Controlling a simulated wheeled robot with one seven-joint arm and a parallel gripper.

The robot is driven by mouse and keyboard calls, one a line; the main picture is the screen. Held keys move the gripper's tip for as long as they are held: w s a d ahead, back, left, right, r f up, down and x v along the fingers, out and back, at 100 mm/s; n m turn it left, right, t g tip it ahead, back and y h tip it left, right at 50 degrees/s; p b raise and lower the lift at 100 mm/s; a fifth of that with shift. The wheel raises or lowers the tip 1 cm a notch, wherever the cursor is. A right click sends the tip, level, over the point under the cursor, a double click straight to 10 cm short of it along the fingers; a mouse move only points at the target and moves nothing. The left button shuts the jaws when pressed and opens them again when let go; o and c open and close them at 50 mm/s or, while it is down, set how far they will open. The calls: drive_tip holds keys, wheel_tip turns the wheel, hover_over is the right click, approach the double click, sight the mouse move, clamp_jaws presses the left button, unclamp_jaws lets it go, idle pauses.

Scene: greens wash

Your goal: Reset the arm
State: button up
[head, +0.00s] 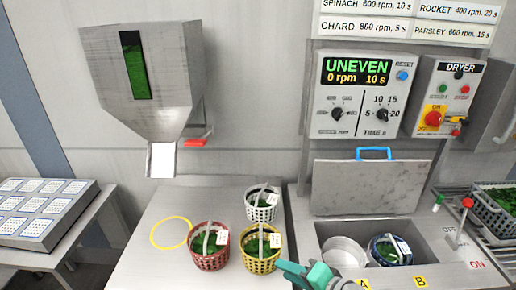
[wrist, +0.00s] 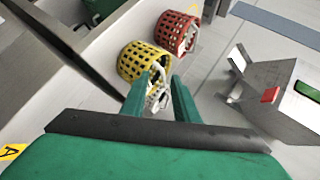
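My gripper (head: 305,274) is at the bottom of the head view, just right of and in front of the yellow basket (head: 263,265). In the wrist view its two green fingers (wrist: 164,80) stand apart with a gap between them. The yellow basket (wrist: 130,62) lies beyond the fingertips, and its pale handle and tag show through the gap. I see nothing clamped between the fingers. The rest of my arm is mostly out of the head view.
The display (head: 358,72) reads UNEVEN. A yellow ring (head: 156,240) marks bare counter.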

drive_tip(key=a+f+m+t+h, duration=0.1)
drive_tip(key=a+f+m+t, duration=0.1)
drive_tip(key=a+f, duration=0.45)
drive_tip(key=s+f+t+h, duration=0.2)
drive_tip(key=s+f+h, duration=0.3)
drive_tip(key=s+f, duration=0.5)
drive_tip(key=s+r+n+t+h, duration=0.1)
drive_tip(key=s+n, duration=0.3)
drive_tip(key=s, duration=0.6)
drive_tip(key=s+a+r+n+t, duration=0.1)
drive_tip(key=s+r+n, duration=0.2)
drive_tip(key=s, duration=0.8)
drive_tip(key=shift+s+a+n+h, duration=0.3)
drive_tip(key=shift+n+h, duration=0.1)
drive_tip(key=shift+n, duration=0.6)
drive_tip(key=shift+w, duration=0.15)
